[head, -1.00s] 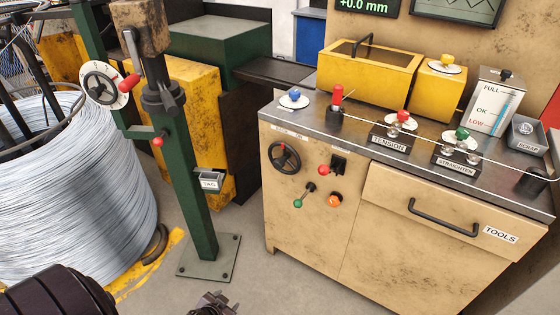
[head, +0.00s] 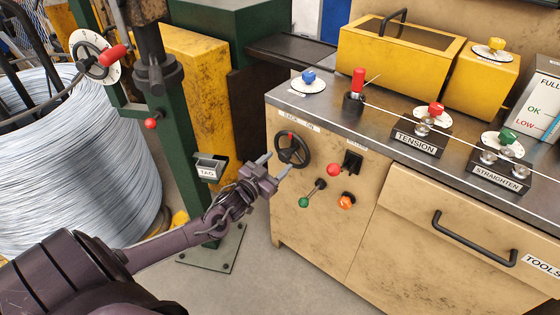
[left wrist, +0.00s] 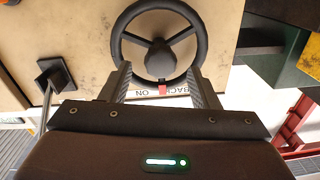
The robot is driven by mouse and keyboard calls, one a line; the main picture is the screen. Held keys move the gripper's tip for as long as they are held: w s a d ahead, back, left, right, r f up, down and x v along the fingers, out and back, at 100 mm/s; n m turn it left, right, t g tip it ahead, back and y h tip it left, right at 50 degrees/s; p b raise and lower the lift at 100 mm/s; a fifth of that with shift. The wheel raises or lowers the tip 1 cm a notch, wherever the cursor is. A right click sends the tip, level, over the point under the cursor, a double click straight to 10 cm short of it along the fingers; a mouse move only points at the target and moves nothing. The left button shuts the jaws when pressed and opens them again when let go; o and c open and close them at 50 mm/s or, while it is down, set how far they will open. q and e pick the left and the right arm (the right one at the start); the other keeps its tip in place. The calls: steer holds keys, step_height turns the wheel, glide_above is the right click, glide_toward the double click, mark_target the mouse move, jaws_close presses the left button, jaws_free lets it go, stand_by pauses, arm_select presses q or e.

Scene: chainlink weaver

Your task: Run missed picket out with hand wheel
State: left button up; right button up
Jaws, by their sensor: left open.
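The black hand wheel (head: 292,150) is mounted on the tan cabinet front, under a plate reading BACK and ON, with a red mark at its top. My left gripper (head: 274,166) is open just in front of the wheel's lower left, in the head view. In the left wrist view the wheel (left wrist: 160,45) lies ahead, and the open fingers (left wrist: 163,85) reach to either side of its rim near the red mark. Nothing is held; I cannot tell whether a finger touches the rim. A wire (head: 420,123) runs across the cabinet top. My right gripper is not in view.
Close to the wheel are a red-knobbed lever (head: 334,169), a green-knobbed lever (head: 304,202) and an orange button (head: 346,202). The TAG box (head: 209,167) on the green post is left of my gripper. A drawer handle (head: 470,240) sticks out at right.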

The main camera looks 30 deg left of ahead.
arm_select(q)
steer(key=shift+w, duration=1.1)
jaws_close()
